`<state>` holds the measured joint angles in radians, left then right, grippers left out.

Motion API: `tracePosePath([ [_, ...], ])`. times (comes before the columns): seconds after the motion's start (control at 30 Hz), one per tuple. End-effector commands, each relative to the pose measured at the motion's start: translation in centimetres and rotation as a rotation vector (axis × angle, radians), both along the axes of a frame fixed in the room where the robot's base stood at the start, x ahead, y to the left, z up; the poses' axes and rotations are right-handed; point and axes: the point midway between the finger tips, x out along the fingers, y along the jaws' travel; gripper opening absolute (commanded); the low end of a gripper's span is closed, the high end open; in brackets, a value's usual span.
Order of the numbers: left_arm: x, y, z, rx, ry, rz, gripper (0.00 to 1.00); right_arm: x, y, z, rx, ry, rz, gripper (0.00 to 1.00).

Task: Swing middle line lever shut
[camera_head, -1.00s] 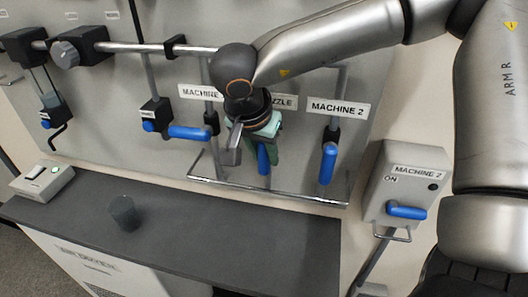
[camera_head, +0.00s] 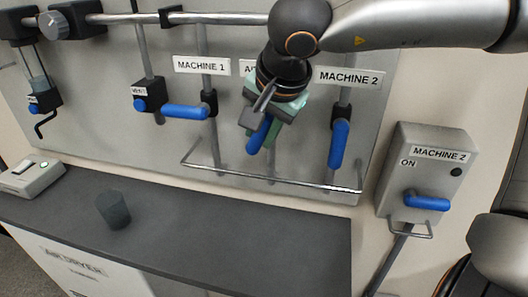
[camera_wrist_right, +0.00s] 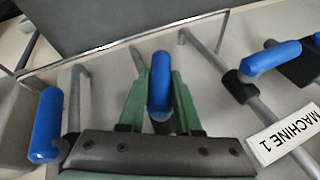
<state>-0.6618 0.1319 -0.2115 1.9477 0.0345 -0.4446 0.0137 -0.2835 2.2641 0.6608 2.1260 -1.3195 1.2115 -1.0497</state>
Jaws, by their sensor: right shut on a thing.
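The middle line lever (camera_head: 259,134) is a blue handle on the wall panel, partly hidden behind my right gripper (camera_head: 266,126). It slants down and to the left in the head view. In the right wrist view the lever (camera_wrist_right: 159,85) stands between the green fingers of my right gripper (camera_wrist_right: 158,95), which is shut on it. The label above the lever is mostly covered by my wrist. My left gripper is not in view.
The MACHINE 1 lever (camera_head: 186,111) is horizontal to the left; the MACHINE 2 line lever (camera_head: 339,144) hangs down to the right. A metal rail (camera_head: 270,179) runs below. A switch box (camera_head: 424,172) stands right. A dark cup (camera_head: 114,210) sits on the dryer top (camera_head: 190,245).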

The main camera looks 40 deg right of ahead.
Motion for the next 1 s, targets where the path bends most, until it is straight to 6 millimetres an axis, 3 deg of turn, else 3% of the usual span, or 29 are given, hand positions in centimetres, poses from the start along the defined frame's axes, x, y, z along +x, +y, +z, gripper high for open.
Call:
tracePosePath([
  [0.03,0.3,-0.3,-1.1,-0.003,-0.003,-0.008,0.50,0.1,0.0,-0.5,0.022,-0.032,-0.001,0.00],
  [0.3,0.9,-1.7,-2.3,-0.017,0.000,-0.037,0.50,0.3,0.2,-0.1,0.108,-0.130,0.000,0.00],
  [0.93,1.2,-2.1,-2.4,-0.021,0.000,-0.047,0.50,0.4,0.3,0.3,0.142,-0.167,-0.001,0.00],
  [0.97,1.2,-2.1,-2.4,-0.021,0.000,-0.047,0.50,0.4,0.3,0.3,0.141,-0.166,0.000,0.35],
  [1.0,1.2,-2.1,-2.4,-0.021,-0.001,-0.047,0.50,0.3,0.3,0.3,0.141,-0.166,-0.001,0.40],
])
